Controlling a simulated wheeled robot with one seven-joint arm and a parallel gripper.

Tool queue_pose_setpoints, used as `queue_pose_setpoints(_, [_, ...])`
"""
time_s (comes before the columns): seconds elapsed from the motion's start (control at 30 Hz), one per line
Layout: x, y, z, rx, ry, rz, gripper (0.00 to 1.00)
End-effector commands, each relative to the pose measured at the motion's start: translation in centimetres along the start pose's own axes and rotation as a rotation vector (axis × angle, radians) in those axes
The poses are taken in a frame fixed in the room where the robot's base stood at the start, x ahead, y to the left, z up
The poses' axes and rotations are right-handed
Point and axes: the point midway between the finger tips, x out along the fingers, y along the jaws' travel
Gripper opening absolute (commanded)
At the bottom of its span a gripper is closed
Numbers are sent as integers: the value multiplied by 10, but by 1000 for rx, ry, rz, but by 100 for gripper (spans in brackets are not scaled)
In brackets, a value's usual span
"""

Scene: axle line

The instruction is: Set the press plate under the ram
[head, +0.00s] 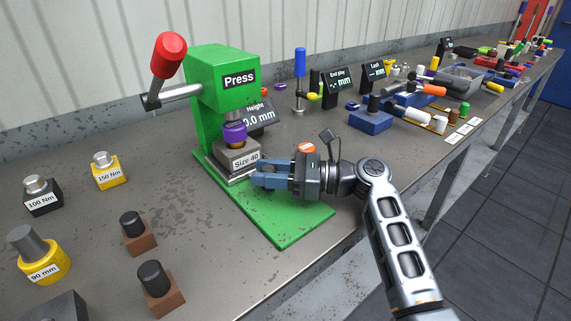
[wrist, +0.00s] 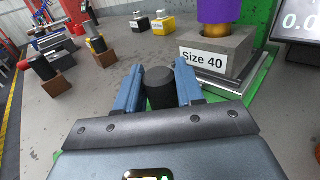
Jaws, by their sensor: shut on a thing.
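The green press (head: 222,92) stands at the left centre with its long green base reaching toward the table's front edge. A purple ram piece (head: 234,133) is over a grey block labelled Size 40 (head: 240,156), which sits on the press base. The block also shows in the wrist view (wrist: 216,49), with the purple piece (wrist: 218,10) above it. My gripper (head: 258,175) is low over the base, beside the block's labelled side. Its blue fingers are shut on a dark round-topped knob (wrist: 160,88). The knob's lower part is hidden, so I cannot tell whether it joins the block.
The red-knobbed press lever (head: 168,55) sticks out to the left. Two brown blocks with black cylinders (head: 138,230) stand left of the base. Yellow (head: 109,172) and black (head: 42,196) weights stand farther left. A height display (head: 260,115) is behind the press. Blue fixtures (head: 371,121) stand to the right.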

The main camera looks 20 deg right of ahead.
Motion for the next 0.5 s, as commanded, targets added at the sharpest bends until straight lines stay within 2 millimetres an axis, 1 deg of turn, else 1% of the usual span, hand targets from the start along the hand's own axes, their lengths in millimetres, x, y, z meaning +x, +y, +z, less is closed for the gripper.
queue_pose_setpoints(0.1, [6, 3, 1, 0, 0, -4, 0])
queue_pose_setpoints(0.4, [8, 2, 1, -3, 1, -7, 0])
queue_pose_setpoints(0.43, [8, 2, 1, -4, 1, -7, 39])
queue_pose_setpoints(0.5, [8, 3, 1, -3, 1, -6, 46])
